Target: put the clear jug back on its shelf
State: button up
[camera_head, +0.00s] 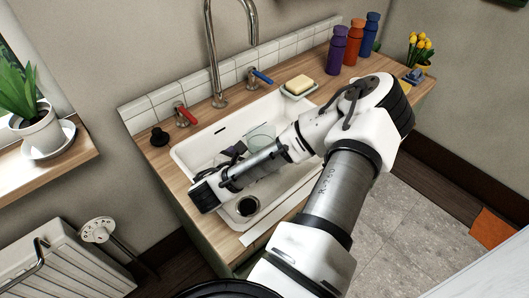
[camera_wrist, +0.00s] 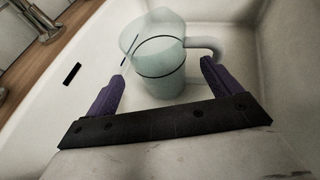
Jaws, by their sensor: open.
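The clear jug (camera_wrist: 160,65) stands in the white sink basin in the wrist view. It is see-through and pale green, with a dark ring round it and a handle on the right. My gripper (camera_wrist: 162,75) is open, with its purple fingers to either side of the jug's lower part in the picture. I cannot tell how far the fingers are from the jug. In the head view the jug (camera_head: 262,135) is partly hidden behind my arm, and my gripper (camera_head: 232,152) is down in the sink. I cannot make out the jug's shelf.
The sink (camera_head: 188,154) has walls on all sides, and a tall tap (camera_head: 214,50) rises behind it. Soap on a dish (camera_head: 299,85) and purple, orange and blue bottles (camera_head: 353,44) stand on the wooden counter. A potted plant (camera_head: 38,128) is on the left sill.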

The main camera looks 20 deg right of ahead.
jog(key=p+x, duration=0.1)
jog(key=x, duration=0.4)
jog(key=shift+w+f, duration=0.1)
jog(key=shift+f, duration=0.15)
jog(key=shift+c, duration=0.3)
jog(key=c, duration=0.8)
